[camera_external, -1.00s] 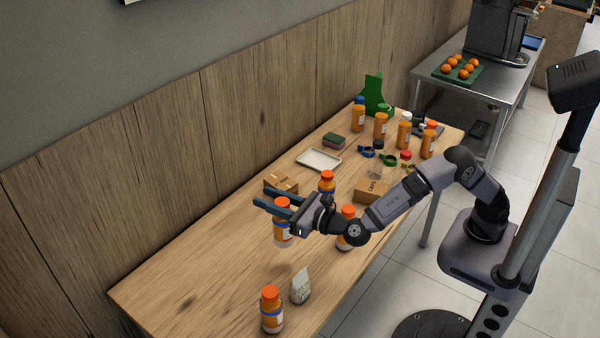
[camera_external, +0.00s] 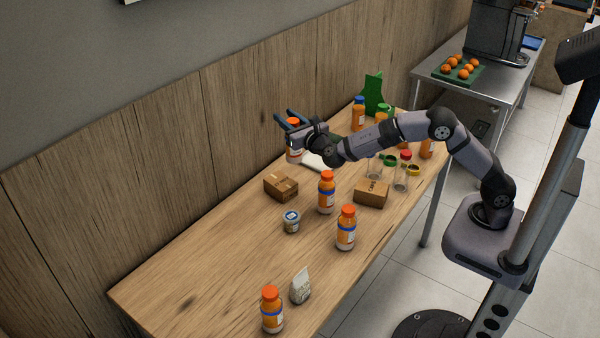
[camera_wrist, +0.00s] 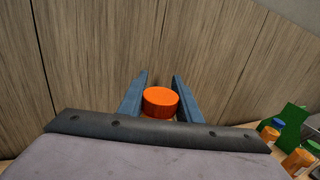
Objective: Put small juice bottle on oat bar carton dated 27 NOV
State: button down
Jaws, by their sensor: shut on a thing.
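My gripper (camera_external: 287,123) is shut on a small juice bottle (camera_external: 293,156) with an orange cap and holds it upright above the back part of the table. In the wrist view its orange cap (camera_wrist: 160,102) sits between the two fingers. Two brown cartons stand on the table: one (camera_external: 281,187) lies below and left of the held bottle, apart from it, and one (camera_external: 371,193) stands farther right. Their dates are too small to read, so I cannot tell which is dated 27 NOV.
Orange-capped bottles stand at the middle (camera_external: 326,193), right of it (camera_external: 346,229) and front (camera_external: 271,311). A small tub (camera_external: 291,221) and a white bag (camera_external: 300,287) stand nearby. Several bottles, clear jars and a green stand (camera_external: 374,95) crowd the far end. The left front tabletop is clear.

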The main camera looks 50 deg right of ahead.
notch_tip(320, 180, down, 9)
jog(key=w+a+y+p, duration=0.1)
jog(key=a, duration=0.1)
jog(key=shift+w+a+n+y, duration=0.2)
jog(key=shift+w+n+y, duration=0.1)
jog(key=shift+n+y, duration=0.1)
dwell(0.8)
jog(key=shift+f, duration=0.2)
jog(key=c, duration=1.7)
grip_release()
jog(key=shift+f, duration=0.1)
jog(key=o, duration=0.4)
jog(key=shift+r, duration=0.2)
